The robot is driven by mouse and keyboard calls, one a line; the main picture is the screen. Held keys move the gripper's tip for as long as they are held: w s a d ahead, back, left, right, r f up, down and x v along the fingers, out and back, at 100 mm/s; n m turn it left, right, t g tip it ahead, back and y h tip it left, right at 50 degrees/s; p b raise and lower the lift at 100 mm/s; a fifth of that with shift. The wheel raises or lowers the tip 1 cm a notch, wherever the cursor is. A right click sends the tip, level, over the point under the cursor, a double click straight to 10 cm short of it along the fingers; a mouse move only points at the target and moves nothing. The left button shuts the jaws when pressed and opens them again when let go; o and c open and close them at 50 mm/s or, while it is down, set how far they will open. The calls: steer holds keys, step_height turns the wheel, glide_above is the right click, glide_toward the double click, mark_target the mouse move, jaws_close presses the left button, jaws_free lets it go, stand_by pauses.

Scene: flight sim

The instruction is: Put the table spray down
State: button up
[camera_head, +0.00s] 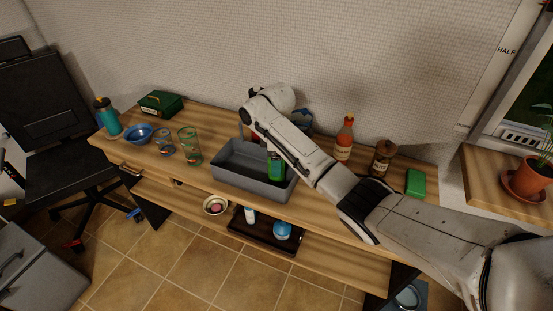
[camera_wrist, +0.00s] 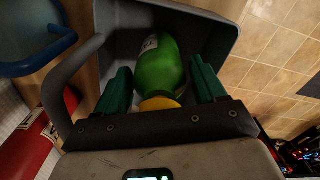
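A green bottle with a yellow cap (camera_wrist: 160,70), which looks like the table spray, shows in the wrist view inside the grey caddy (camera_wrist: 215,22). My gripper (camera_wrist: 160,68) has its two green fingers apart, one on each side of the bottle. Narrow gaps seem to show beside the bottle and cap, and I see no clear contact. In the head view a green bottle (camera_head: 276,168) shows in the grey caddy (camera_head: 240,181) on the wooden table (camera_head: 215,123). My forearm hides the fingers there.
A red bottle (camera_wrist: 28,135) and a blue container (camera_wrist: 30,35) are close beside the caddy. A sauce bottle (camera_head: 344,140), a brown bottle (camera_head: 381,160) and a green block (camera_head: 415,183) stand to the right. Glasses (camera_head: 189,146) and a blue bowl (camera_head: 138,134) stand left.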

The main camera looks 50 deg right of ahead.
steer(key=shift+o, duration=0.8)
step_height(320, 180, up, 11)
steer(key=shift+r+p, duration=0.1)
steer(key=shift+p, duration=1)
steer(key=shift+r+p, duration=0.6)
